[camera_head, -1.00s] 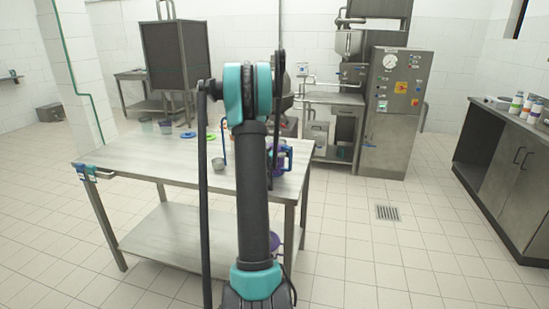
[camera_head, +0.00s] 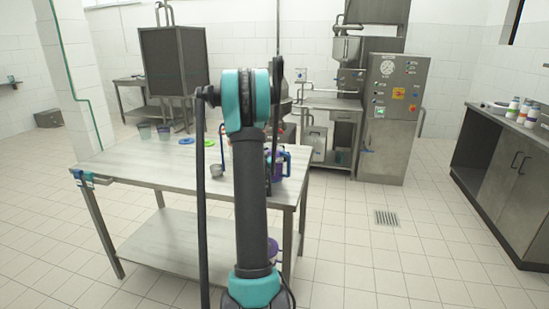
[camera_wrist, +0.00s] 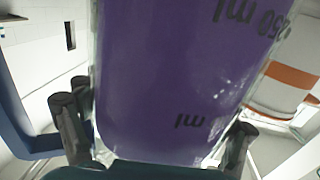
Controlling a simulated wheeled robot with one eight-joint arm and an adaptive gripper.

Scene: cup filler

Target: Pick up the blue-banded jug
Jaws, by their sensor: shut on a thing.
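A clear jug with purple contents and dark ml markings (camera_wrist: 175,75) fills the middle of the wrist view, very close. My gripper (camera_wrist: 154,132) has a dark finger on either side of it and is shut on it. A blue handle-like part (camera_wrist: 22,120) shows at the left of the wrist view. No blue band shows on the visible part of the jug. In the head view, a purple jug with a blue handle (camera_head: 281,164) shows at the table's right end, partly behind my arm. My fingertips are hidden there.
The steel table (camera_head: 130,165) bears a small metal cup (camera_head: 216,171), a green ring (camera_head: 209,142), a blue ring (camera_head: 187,141) and cups at the back left. An orange-banded white object (camera_wrist: 285,85) is close on the right in the wrist view. Floor right of the table is clear.

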